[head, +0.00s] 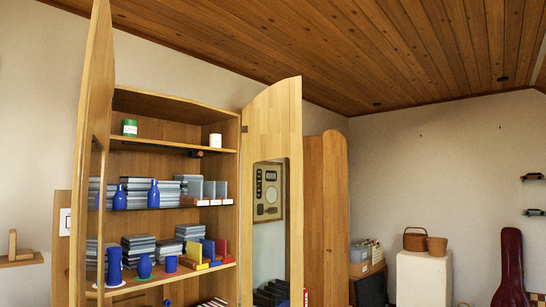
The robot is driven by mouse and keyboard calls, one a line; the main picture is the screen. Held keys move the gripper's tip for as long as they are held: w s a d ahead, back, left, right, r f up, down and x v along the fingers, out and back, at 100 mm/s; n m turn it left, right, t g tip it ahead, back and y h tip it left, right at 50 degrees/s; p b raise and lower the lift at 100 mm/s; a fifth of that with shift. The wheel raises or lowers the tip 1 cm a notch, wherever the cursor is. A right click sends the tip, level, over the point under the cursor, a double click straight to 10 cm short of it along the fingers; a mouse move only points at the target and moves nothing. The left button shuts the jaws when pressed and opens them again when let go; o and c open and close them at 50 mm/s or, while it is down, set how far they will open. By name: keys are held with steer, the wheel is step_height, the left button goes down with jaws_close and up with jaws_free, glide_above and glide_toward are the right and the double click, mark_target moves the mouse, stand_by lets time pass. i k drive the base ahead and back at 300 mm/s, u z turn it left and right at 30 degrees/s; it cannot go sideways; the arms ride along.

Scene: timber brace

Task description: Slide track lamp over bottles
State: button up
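Two blue bottles, one on the left (120,199) and one on the right (153,195), stand upright on the middle shelf of the open wooden cabinet, toward its left side. A small dark lamp-like fitting (195,154) sits just under the top shelf (160,144), near its right end. It looks like the track lamp and is to the right of both bottles. Its track is too small to make out. My gripper is not in view.
The left cabinet door (97,130) and the right cabinet door (271,130) stand open. Grey stacks (136,187) fill the space behind the bottles. A green jar (129,128) and a white jar (215,140) stand on the top shelf. Blue vessels (144,266) stand on the lower shelf.

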mark_target(192, 155)
steer(key=z, duration=0.15)
steer(key=i, duration=2.05)
steer(key=u, duration=1.65)
steer(key=i, duration=0.75)
steer(key=u, duration=0.85)
